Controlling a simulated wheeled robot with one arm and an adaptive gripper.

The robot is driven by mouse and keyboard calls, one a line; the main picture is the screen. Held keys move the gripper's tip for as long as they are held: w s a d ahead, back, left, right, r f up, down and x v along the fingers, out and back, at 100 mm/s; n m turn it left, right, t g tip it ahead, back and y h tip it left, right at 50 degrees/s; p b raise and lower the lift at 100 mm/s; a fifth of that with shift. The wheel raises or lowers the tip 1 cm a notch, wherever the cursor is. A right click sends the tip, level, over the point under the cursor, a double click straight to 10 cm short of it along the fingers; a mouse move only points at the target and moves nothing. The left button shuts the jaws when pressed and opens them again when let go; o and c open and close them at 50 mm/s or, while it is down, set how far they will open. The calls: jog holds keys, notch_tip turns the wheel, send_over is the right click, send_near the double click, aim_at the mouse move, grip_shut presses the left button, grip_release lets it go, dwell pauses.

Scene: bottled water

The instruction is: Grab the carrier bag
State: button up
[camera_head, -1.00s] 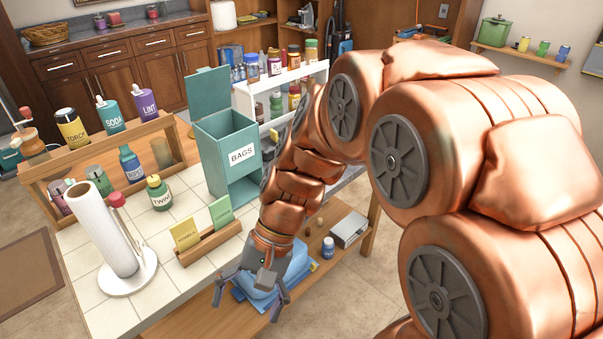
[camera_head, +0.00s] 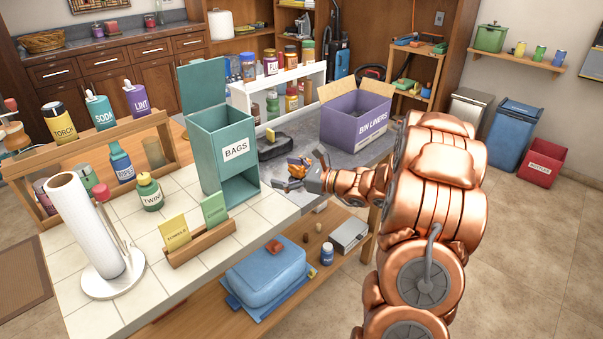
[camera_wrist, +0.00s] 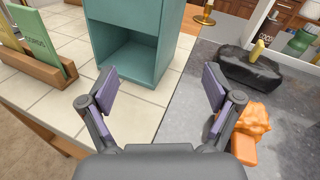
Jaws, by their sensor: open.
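No item is plainly marked as a carrier bag. The teal box labelled BAGS (camera_head: 236,150) stands on the tiled counter with its lid raised; its open lower compartment (camera_wrist: 128,62) looks empty in the wrist view. A black bundle (camera_head: 277,148) lies on the grey counter right of the box, and in the wrist view (camera_wrist: 248,72) a yellow piece sits on it. A crumpled orange thing (camera_wrist: 252,118) lies nearer, beside the right finger; I cannot tell what it is. My gripper (camera_wrist: 160,92) is open and empty, in front of the box and right of it in the head view (camera_head: 300,172).
A purple BIN LINERS box (camera_head: 355,122) stands at the counter's right end. A wooden card holder (camera_head: 200,245), paper towel roll (camera_head: 85,225) and TWINE bottle (camera_head: 149,193) stand left. A folded blue bundle (camera_head: 266,272) lies on the lower shelf.

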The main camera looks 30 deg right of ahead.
aim_at(305, 170)
jog(key=d+f+m+t+h, duration=0.1)
jog(key=d, duration=0.3)
jog(key=d+f+m+t+h, duration=0.1)
jog(key=d+f+m+h, duration=0.1)
jog(key=d, duration=0.2)
jog(key=d+f+m+t+h, duration=0.1)
jog(key=d+m, duration=0.1)
jog(key=d, duration=0.2)
jog(key=shift+w+d+f+b, duration=0.1)
jog(key=shift+w+f+b, duration=0.2)
jog(key=shift+w+b, duration=0.1)
jog(key=shift+w+d+h, duration=0.1)
jog(key=shift+d+h, duration=0.1)
jog(key=shift+h, duration=0.1)
jog(key=shift+p+x, duration=0.75)
jog(key=shift+x, duration=3)
jog(key=shift+c, duration=0.2)
jog(key=c, duration=1)
